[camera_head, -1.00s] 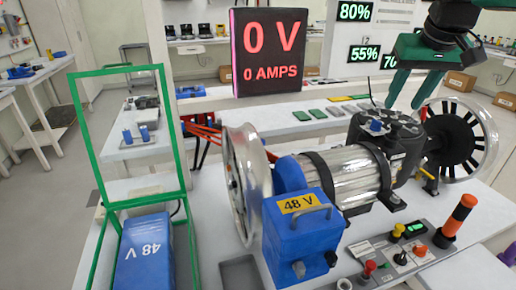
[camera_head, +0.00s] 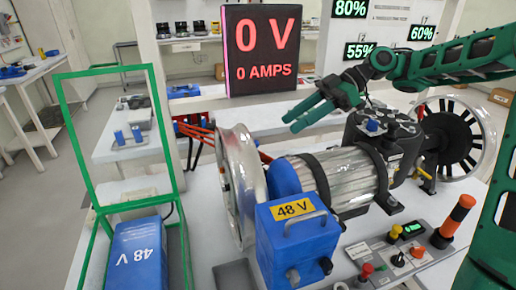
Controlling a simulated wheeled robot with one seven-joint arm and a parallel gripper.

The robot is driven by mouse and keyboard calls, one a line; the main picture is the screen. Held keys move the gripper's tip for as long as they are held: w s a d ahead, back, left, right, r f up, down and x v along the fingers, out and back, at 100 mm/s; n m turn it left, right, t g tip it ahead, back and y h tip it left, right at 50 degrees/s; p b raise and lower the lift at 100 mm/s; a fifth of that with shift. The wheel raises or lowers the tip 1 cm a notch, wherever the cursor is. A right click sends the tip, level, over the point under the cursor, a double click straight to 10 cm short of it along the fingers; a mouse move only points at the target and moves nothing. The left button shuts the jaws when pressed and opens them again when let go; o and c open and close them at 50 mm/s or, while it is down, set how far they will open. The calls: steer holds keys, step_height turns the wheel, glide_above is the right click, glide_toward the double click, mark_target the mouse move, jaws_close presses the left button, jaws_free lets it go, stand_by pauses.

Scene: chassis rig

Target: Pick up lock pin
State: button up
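I cannot make out a lock pin with certainty. A small yellow and dark fitting (camera_head: 427,182) sits between the motor and the right wheel, partly hidden, and I cannot tell if it is the pin. My gripper (camera_head: 290,123) is green and comes in from the right. Its two fingers point left and slightly down, apart and with nothing between them. It appears above and behind the silver motor (camera_head: 343,182) in the picture, below the voltage display, touching nothing that I can see.
A blue 48 V box (camera_head: 292,238) stands before the motor, between the left wheel (camera_head: 236,180) and a control panel (camera_head: 385,262). An orange and black post (camera_head: 455,220) rises at the right. A green frame (camera_head: 70,150) surrounds another 48 V box (camera_head: 137,258) at left.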

steer(key=s+a+f+n+y, duration=0.1)
steer(key=s+a+f, duration=0.2)
steer(key=a, duration=0.6)
steer(key=shift+f+g, duration=0.4)
steer(key=shift+s+d, duration=0.1)
steer(key=shift+c, duration=0.6)
jaws_close()
